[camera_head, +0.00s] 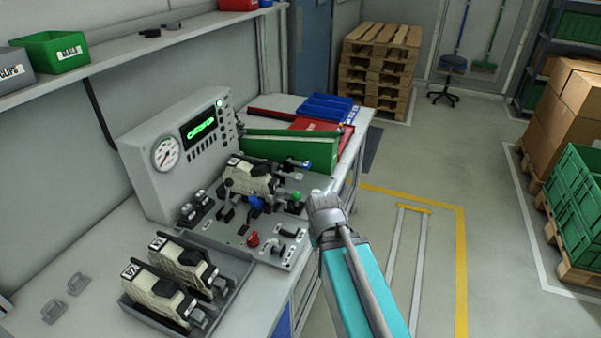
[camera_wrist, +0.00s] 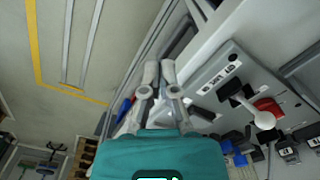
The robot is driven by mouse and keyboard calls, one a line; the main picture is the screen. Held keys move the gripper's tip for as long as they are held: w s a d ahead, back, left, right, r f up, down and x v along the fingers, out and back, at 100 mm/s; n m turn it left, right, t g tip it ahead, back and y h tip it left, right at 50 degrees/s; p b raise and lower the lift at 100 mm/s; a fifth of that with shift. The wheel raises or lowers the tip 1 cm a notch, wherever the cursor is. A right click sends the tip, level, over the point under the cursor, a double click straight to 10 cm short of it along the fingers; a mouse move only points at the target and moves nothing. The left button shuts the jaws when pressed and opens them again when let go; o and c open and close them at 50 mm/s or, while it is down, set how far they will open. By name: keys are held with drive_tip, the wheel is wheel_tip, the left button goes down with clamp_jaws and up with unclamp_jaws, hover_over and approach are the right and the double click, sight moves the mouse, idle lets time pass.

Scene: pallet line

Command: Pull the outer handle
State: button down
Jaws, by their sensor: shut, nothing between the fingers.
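A grey fixture plate (camera_head: 232,238) on the bench carries a cream-and-black device (camera_head: 250,181) with several small levers and knobs. A green-topped knob (camera_head: 297,197) stands near its right edge and a red knob (camera_head: 253,239) near its front. I cannot tell which part is the outer handle. In the wrist view, a black lever with a pale ball end (camera_wrist: 264,120) stands on the plate (camera_wrist: 222,72), beside a red part (camera_wrist: 268,105). My gripper (camera_wrist: 159,68) is shut and empty, beside the plate and apart from the lever. In the head view my arm hides its fingers.
A grey gauge box (camera_head: 165,180) stands behind the plate. A tray (camera_head: 233,272) with two similar devices is at the front left. Green, red and blue bins (camera_head: 327,107) lie at the back. Open floor (camera_head: 390,260) is right of the bench.

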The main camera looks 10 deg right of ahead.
drive_tip(key=w+d+r+n+t+y+p, duration=0.1)
drive_tip(key=w+r, duration=0.4)
drive_tip(key=w, duration=0.5)
drive_tip(key=w+d+r+n+t+y+p, duration=0.2)
drive_tip(key=w+d+r+n+y+p, duration=0.2)
drive_tip(key=w, duration=0.6)
drive_tip(key=w+d+r+n+t+y+p, duration=0.2)
drive_tip(key=w+r+n+p, duration=0.2)
drive_tip(key=w, duration=0.5)
drive_tip(key=shift+w+d+r+n+y, duration=0.15)
drive_tip(key=shift+w+r+n+y, duration=0.2)
drive_tip(key=shift+r+n, duration=0.65)
drive_tip(key=shift+w+f, duration=0.1)
drive_tip(key=shift+f, duration=0.2)
drive_tip(key=b, duration=0.7)
hover_over(295, 176)
drive_tip(key=d, duration=0.2)
drive_tip(key=f, duration=0.4)
drive_tip(key=s+f, duration=0.1)
drive_tip(key=f, duration=0.2)
drive_tip(key=shift+f, duration=0.1)
drive_tip(key=shift+f+b, duration=1.8)
drive_tip(key=shift+b, duration=0.1)
